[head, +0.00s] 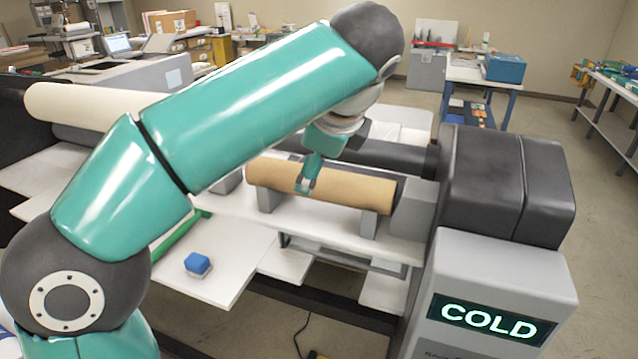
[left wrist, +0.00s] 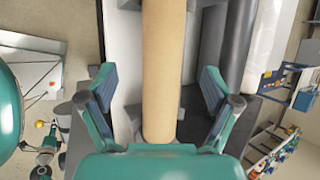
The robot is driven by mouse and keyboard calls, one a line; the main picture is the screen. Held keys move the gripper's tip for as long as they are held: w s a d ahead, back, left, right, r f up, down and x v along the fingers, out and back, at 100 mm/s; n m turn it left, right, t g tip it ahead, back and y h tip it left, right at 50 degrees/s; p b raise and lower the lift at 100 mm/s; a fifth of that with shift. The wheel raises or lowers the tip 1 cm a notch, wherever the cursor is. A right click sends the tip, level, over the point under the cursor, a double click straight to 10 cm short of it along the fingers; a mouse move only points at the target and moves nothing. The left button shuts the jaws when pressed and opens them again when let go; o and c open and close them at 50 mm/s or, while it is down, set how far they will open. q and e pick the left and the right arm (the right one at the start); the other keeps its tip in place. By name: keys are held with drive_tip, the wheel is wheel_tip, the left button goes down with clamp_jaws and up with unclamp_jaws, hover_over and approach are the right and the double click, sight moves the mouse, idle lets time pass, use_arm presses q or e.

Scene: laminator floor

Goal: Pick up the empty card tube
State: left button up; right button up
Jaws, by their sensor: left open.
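The brown card tube (head: 345,190) lies across grey cradle supports on the laminator's front ledge in the head view. In the left wrist view the tube (left wrist: 164,60) runs lengthwise up the picture, between my open fingers. My left gripper (head: 306,186) is over the tube's left-middle part in the head view. In the left wrist view my left gripper (left wrist: 158,90) has its two fingers apart, one on each side of the tube, with gaps showing. Whether the fingers reach down around it, I cannot tell. My right gripper is not in view.
A grey laminator end housing with a "COLD" display (head: 495,318) stands at the right. A pale roll (head: 85,105) lies at the left behind my arm. A blue box (head: 503,68) stands on a far table.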

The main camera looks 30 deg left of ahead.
use_arm(q)
drive_tip(key=x, duration=0.3)
drive_tip(key=shift+a+f, duration=0.1)
drive_tip(key=shift+f, duration=0.1)
drive_tip(key=shift+p+x, duration=0.35)
drive_tip(key=shift+x, duration=2.35)
drive_tip(key=shift+a+r, duration=0.1)
drive_tip(key=shift+r, duration=0.05)
drive_tip(key=c, duration=1)
